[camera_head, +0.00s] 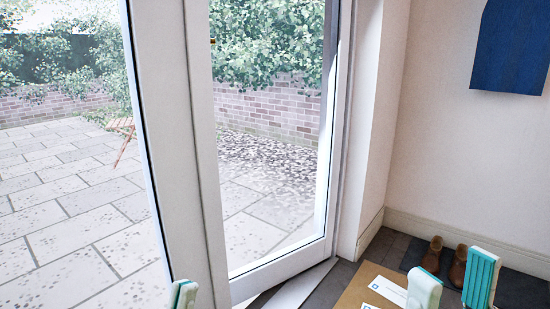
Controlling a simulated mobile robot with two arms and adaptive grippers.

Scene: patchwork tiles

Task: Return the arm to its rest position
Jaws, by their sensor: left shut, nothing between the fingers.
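My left gripper (184,294) shows only as a pale green and white fingertip at the bottom edge, in front of the white door frame. Its fingers are together with nothing held. The rest of it is below the picture. My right gripper (452,287) is at the bottom right, with two teal and white fingers standing apart and empty. The lower parts of its fingers and both arms are out of view.
A white-framed glass door (202,150) stands before a paved patio (75,215). A flat brown cardboard piece (352,292) with white labels lies beside my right gripper. Brown boots (458,268) stand by the wall. A blue cloth (510,50) hangs above.

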